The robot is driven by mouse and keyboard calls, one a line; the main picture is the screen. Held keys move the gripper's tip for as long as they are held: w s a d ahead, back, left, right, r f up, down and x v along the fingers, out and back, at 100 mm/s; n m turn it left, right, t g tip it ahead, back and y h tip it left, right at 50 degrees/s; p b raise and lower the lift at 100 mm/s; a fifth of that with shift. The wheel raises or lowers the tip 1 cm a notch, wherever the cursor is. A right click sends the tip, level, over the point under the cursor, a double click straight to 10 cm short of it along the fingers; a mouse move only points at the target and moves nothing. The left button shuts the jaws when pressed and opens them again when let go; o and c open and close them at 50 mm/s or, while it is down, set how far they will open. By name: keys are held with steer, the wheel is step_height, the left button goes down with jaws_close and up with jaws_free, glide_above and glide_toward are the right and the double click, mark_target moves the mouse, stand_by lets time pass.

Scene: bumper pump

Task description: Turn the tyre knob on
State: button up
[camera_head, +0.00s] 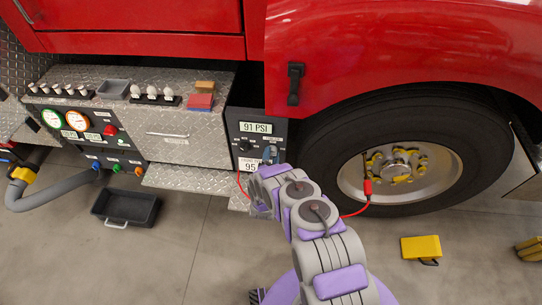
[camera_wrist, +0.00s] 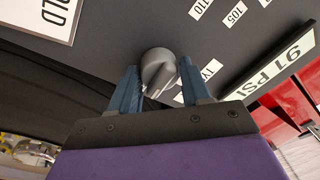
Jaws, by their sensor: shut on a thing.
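The grey round knob (camera_wrist: 158,66) sits on a dark panel (camera_wrist: 125,25) in the wrist view, with a raised grip bar across its face. My gripper (camera_wrist: 159,78) has one blue finger on each side of it and is shut on it. A label beginning "TY" (camera_wrist: 210,69) is beside the right finger, partly covered. In the head view my gripper (camera_head: 270,154) is at the right part of the dark panel (camera_head: 273,127) and hides the knob. The panel's display (camera_head: 256,127) reads 91 PSI; it also shows in the wrist view (camera_wrist: 285,68).
A red hose (camera_head: 354,211) runs from near the panel to the wheel (camera_head: 415,165). Left are a gauge panel (camera_head: 78,130), a black tray (camera_head: 126,207) and a grey hose (camera_head: 50,198). A yellow case (camera_head: 421,247) lies on the floor, right.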

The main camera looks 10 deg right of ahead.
steer(key=shift+s+d+f, duration=0.15)
steer(key=shift+f, duration=0.05)
steer(key=o, duration=0.7)
steer(key=shift+o, duration=1.4)
steer(key=shift+r, duration=0.1)
steer(key=b+v, duration=0.2)
steer(key=v, duration=1.5)
steer(key=shift+s, duration=0.15)
